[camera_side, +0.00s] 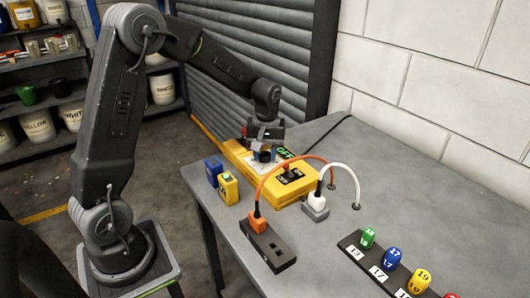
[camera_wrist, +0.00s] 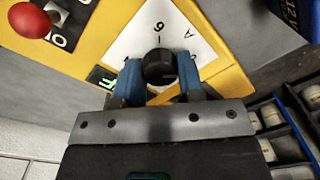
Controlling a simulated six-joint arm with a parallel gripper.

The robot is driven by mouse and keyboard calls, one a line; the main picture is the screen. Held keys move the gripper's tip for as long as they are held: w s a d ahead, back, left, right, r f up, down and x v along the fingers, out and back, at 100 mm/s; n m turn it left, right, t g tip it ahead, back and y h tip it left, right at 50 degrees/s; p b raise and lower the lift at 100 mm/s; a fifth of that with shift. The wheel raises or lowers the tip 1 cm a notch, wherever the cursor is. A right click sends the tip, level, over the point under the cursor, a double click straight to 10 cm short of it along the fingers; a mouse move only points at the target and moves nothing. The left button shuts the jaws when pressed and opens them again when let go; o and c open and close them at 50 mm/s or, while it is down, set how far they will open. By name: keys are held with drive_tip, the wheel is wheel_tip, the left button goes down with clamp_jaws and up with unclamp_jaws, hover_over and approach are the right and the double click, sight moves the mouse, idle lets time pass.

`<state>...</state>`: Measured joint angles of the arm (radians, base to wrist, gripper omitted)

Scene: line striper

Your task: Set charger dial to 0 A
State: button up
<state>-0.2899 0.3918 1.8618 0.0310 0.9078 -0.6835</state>
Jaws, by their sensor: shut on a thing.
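The yellow charger (camera_side: 285,188) lies on the grey table, with a green-lit display (camera_side: 286,153) reading what looks like "OFF". In the wrist view, its white dial plate (camera_wrist: 190,30) carries an "A" and a digit that reads as 6 or 9 from this angle. The round black dial knob (camera_wrist: 160,66) sits between the two blue fingers of my gripper (camera_wrist: 160,76), which is shut on it. In the side view my gripper (camera_side: 263,152) is over the far left part of the charger. The fingers and gripper body hide the near part of the dial plate, and the pointer position cannot be told.
A red ball handle (camera_wrist: 30,20) stands beside the dial. Blue (camera_side: 213,172) and yellow (camera_side: 228,188) batteries stand left of the charger. An orange plug (camera_side: 257,221) sits in a black power strip (camera_side: 268,246), a white plug (camera_side: 317,200) in a grey socket. Numbered coloured pieces line the front right.

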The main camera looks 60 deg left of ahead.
sight(267, 154)
idle(0.3)
drive_tip(key=o, duration=0.9)
wheel_tip(267, 154, up, 14)
drive_tip(key=shift+w+d+f, duration=0.1)
drive_tip(key=shift+w+d, duration=0.05)
drive_tip(key=s+d+m+t, duration=0.2)
drive_tip(key=s+d+m, duration=0.1)
drive_tip(key=s, duration=0.4)
drive_tip(key=s+d+m+t, duration=0.2)
drive_tip(key=s+d+m, duration=0.2)
drive_tip(key=s+d, duration=0.1)
drive_tip(key=s+d+m+t, duration=0.2)
drive_tip(key=s+d+m, duration=0.2)
drive_tip(key=s, duration=0.4)
drive_tip(key=shift+s, duration=0.3)
